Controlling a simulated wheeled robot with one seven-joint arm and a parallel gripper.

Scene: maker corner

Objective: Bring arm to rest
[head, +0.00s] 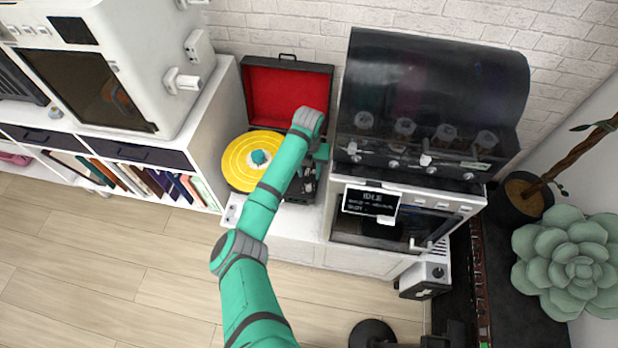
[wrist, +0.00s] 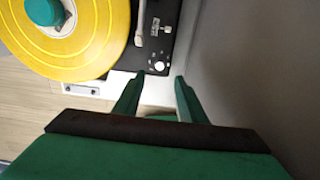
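The record player shows a black deck (wrist: 175,20) in the wrist view and an open red-lined lid (head: 285,97) in the head view. A yellow record (wrist: 75,55) with a teal centre piece (wrist: 43,10) lies on it. A thin pale tonearm (wrist: 141,22) stands just right of the record's edge; its upper part is out of frame, and whether it sits on its rest cannot be told. My gripper (wrist: 160,78) is open and empty, its two green fingers apart near the deck's front right corner. In the head view my arm hides most of the deck's right side.
A white printer-like cabinet (head: 150,50) stands on the left above a bookshelf. The wooden floor (head: 110,270) in front is clear.

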